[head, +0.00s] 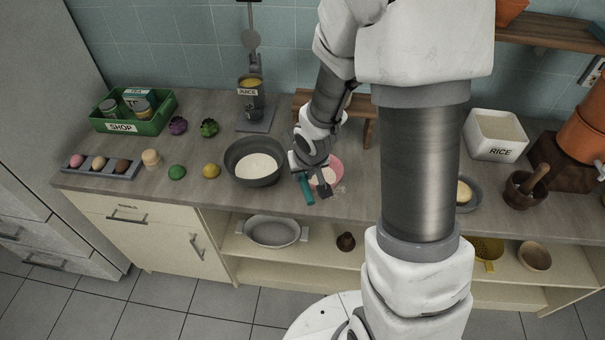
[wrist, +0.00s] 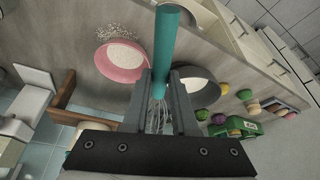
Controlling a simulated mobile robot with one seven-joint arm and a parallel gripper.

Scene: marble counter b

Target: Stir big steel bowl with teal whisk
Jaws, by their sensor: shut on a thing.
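The teal whisk shows in the head view by its handle (head: 306,189) and in the wrist view by its handle (wrist: 163,45), with thin wires (wrist: 157,112) behind it. My gripper (head: 314,188) is shut on the handle; in the wrist view its fingertips (wrist: 160,76) are on either side of it. The big steel bowl (head: 264,147), dark grey with white contents, stands on the counter left of my gripper. It also shows in the wrist view (wrist: 207,88), partly hidden by a finger. The whisk is outside this bowl, nearer the pink bowl.
A pink bowl (head: 338,167) with pale contents sits beside my gripper, partly hidden. A juice dispenser (head: 250,105) stands behind the steel bowl. Left are yellow and green items (head: 211,171), an egg tray (head: 99,164) and a green crate (head: 155,117). A wooden stand (head: 367,112) is behind my arm.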

